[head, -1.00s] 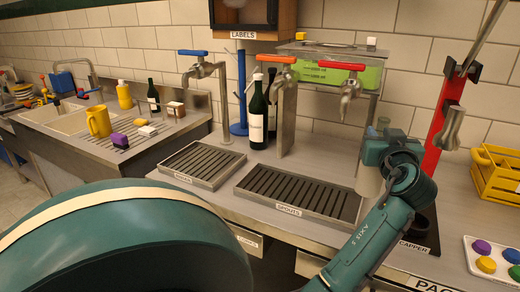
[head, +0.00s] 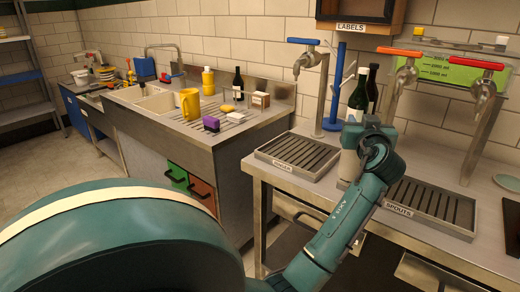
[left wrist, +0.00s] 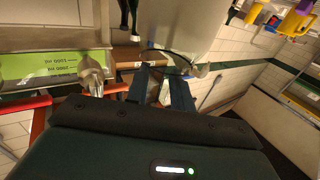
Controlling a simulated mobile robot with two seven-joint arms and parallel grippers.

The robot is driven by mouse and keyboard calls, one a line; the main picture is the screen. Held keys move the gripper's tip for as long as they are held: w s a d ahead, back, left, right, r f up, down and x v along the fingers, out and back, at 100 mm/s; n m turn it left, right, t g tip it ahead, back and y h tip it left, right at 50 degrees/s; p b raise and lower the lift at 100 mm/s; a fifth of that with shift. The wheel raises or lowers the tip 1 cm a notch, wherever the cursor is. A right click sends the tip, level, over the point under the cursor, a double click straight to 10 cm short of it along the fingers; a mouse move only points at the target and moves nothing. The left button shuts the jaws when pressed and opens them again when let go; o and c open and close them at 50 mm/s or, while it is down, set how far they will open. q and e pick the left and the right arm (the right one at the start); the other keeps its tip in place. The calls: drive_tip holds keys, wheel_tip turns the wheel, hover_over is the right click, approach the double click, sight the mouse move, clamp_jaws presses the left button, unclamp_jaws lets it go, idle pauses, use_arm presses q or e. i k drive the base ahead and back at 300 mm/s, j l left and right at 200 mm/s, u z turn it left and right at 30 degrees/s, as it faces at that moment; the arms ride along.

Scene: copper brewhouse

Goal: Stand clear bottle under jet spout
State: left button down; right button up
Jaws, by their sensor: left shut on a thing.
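My left gripper (head: 366,132) is shut on the clear bottle (head: 349,166), a pale see-through body hanging upright below the jaws, partly hidden by my arm. They show in front of the gap between the two drip trays. A blue-handled tap (head: 311,58) stands over the smaller left drip tray (head: 300,152), whose label is too small to read surely. No tap is labelled jet. In the left wrist view my gripper's fingers (left wrist: 163,88) show, with a large pale shape beyond them that I cannot identify surely. My right gripper is not in view.
The larger drip tray (head: 430,203), labelled SPOUTS, lies at right under orange-handled (head: 403,66) and red-handled (head: 482,85) taps. A dark green bottle (head: 358,92) and a blue stand (head: 338,90) are behind. A sink counter with a yellow jug (head: 189,103) is left. The left tray is empty.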

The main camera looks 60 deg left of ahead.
sight(291, 151)
drive_tip(key=k+j+u, duration=0.15)
drive_tip(key=j, duration=0.25)
drive_tip(key=i+j, duration=0.15)
drive_tip(key=j, duration=0.2)
drive_tip(key=i+j, duration=0.1)
drive_tip(key=j, duration=0.2)
drive_tip(key=i+j, duration=0.15)
drive_tip(key=j, duration=0.2)
